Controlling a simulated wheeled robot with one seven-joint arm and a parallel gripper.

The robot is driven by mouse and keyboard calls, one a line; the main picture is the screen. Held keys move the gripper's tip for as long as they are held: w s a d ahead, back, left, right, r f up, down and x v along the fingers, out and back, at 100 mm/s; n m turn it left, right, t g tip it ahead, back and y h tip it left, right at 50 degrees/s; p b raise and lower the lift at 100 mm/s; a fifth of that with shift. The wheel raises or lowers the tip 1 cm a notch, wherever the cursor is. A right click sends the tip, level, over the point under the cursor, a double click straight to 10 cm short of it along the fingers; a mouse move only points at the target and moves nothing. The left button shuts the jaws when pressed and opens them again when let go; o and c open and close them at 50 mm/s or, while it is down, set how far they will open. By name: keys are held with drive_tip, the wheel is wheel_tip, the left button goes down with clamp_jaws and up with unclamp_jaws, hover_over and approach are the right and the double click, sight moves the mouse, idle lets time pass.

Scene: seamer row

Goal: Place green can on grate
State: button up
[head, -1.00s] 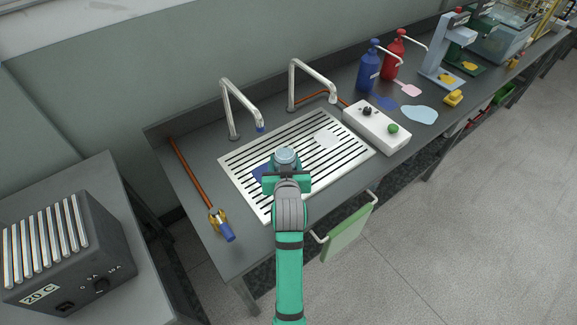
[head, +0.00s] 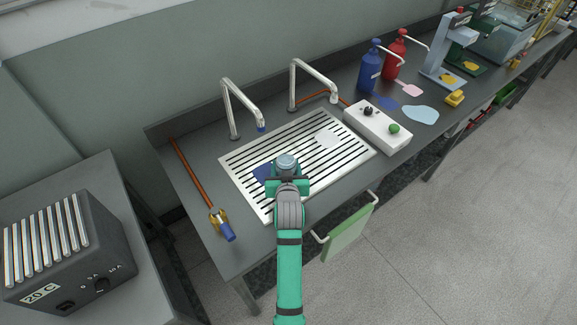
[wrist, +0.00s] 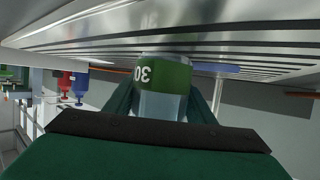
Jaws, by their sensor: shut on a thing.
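The green can (wrist: 165,85) shows a green band with an upside-down "30" in the wrist view, between my fingers. In the head view only its pale round top (head: 286,160) is clear. My gripper (head: 287,178) is shut on it over the front middle of the white slatted grate (head: 290,139). The grate fills the top of the wrist view (wrist: 230,48), where the can's base end meets it in the picture. I cannot tell whether they touch. A blue patch (head: 263,173) and a white patch (head: 327,138) lie on the grate.
Two faucets (head: 240,105) (head: 312,75) stand behind the grate. A white control box (head: 377,128) is to the right. A rod with a blue end (head: 228,231) lies left. A green towel (head: 348,234) hangs at the front.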

drive_tip(key=o, duration=0.9)
drive_tip(key=shift+f, duration=0.1)
drive_tip(key=o, duration=0.4)
drive_tip(key=shift+d, duration=0.1)
drive_tip(key=shift+o, duration=0.2)
drive_tip(key=shift+d, duration=0.15)
drive_tip(key=v, duration=1.2)
drive_tip(key=shift+w, duration=0.1)
